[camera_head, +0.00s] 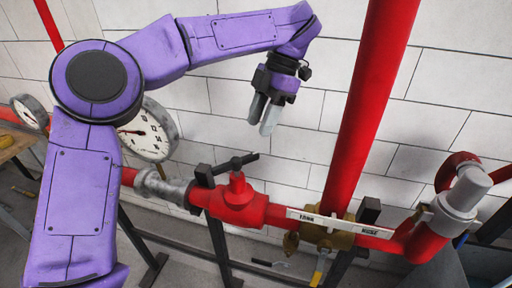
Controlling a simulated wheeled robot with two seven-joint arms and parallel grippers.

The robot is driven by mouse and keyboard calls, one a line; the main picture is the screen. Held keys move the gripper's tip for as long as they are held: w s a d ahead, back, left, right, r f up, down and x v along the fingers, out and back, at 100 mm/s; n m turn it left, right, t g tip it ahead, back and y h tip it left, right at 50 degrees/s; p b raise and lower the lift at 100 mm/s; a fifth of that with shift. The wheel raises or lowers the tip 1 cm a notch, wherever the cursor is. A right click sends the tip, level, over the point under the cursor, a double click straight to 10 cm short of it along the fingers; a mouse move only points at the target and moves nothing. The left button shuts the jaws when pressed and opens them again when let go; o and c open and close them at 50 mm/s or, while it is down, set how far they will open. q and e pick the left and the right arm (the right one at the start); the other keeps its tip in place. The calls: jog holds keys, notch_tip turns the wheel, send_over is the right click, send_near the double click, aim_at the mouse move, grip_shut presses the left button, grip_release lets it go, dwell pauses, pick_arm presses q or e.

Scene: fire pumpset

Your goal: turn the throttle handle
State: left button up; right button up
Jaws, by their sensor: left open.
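A black bar handle (235,164) sits on top of a red valve body (238,200) in the pipe line, at the middle of the head view. It lies slightly tilted, its right end higher. My left gripper (263,117) hangs above and a little right of the handle, fingers pointing down. It is open and empty, with a small gap between its grey fingers, and apart from the handle. My right gripper does not show.
A tall red pipe (367,95) rises right of my gripper. A white label strip (340,221) lies along the lower pipe. A large white gauge (147,136) stands behind my left arm. A grey cylindrical fitting (463,197) is at the right. A white block wall is behind.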

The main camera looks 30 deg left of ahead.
aim_at(244, 157)
pick_arm(q)
jog(key=s+f, duration=0.2)
jog(key=s+a+f+b, duration=0.1)
jog(key=s+f, duration=0.2)
jog(key=shift+a, duration=0.15)
jog(key=shift+w+a+f, duration=0.1)
jog(key=shift+w+f, duration=0.25)
jog(key=shift+f, duration=0.2)
jog(key=shift+w+f, duration=0.3)
jog(key=shift+f, duration=0.2)
jog(key=shift+w+f, duration=0.25)
jog(key=shift+w, duration=0.05)
jog(key=shift+s+r, duration=0.2)
jog(key=shift+s, duration=0.15)
jog(key=shift+s+r, duration=0.1)
jog(key=shift+s, duration=0.15)
jog(key=c, duration=0.4)
grip_shut()
jog(key=shift+a, duration=0.1)
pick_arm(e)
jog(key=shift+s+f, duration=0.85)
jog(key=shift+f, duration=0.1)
